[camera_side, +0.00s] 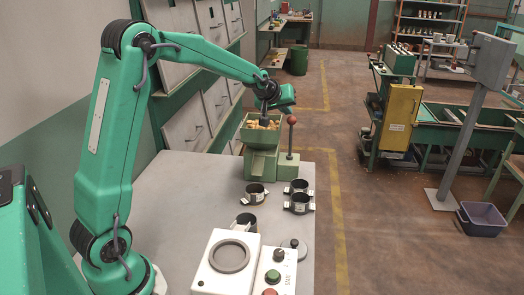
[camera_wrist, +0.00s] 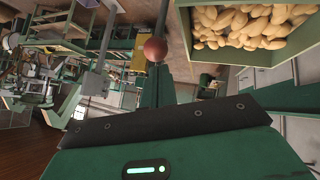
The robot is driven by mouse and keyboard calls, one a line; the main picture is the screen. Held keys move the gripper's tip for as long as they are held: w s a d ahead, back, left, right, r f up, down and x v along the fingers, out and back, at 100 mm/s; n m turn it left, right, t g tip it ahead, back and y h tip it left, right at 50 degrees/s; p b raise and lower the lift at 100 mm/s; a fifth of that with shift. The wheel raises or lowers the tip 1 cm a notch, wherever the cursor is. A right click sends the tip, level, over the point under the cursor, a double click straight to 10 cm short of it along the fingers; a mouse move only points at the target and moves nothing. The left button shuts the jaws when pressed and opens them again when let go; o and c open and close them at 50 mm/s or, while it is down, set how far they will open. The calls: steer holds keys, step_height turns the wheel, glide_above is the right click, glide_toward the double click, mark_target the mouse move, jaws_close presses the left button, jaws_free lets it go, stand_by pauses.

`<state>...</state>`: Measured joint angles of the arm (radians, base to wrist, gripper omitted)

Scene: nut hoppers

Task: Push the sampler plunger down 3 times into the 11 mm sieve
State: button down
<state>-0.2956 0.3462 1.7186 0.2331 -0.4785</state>
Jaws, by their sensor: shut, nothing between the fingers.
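The sampler plunger stands beside the hopper, with a dark red ball knob (camera_side: 292,120) on an upright rod. The knob also shows large in the wrist view (camera_wrist: 155,48). The green hopper (camera_side: 262,137) holds tan nuts, seen also in the wrist view (camera_wrist: 247,24). My gripper (camera_side: 288,98) is shut and empty, above the knob and apart from it in the side view. Dark ring-shaped sieves stand in front of the hopper: one at left (camera_side: 256,194), one at right rear (camera_side: 299,187) and one at right front (camera_side: 298,204). Their size marks are too small to read.
A grey disc with a black knob (camera_side: 294,247) lies at the right edge of the grey table (camera_side: 190,195). The table's left middle is clear.

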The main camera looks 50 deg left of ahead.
steer(key=shift+d+f, duration=0.1)
steer(key=shift+f, duration=0.1)
steer(key=shift+f, duration=1.95)
steer(key=shift+s+f, duration=0.1)
steer(key=shift+f, duration=0.05)
steer(key=s+d+r, duration=0.1)
steer(key=s+r, duration=0.6)
steer(key=r, duration=0.4)
steer(key=shift+s+r, duration=0.15)
steer(key=shift+s, duration=0.15)
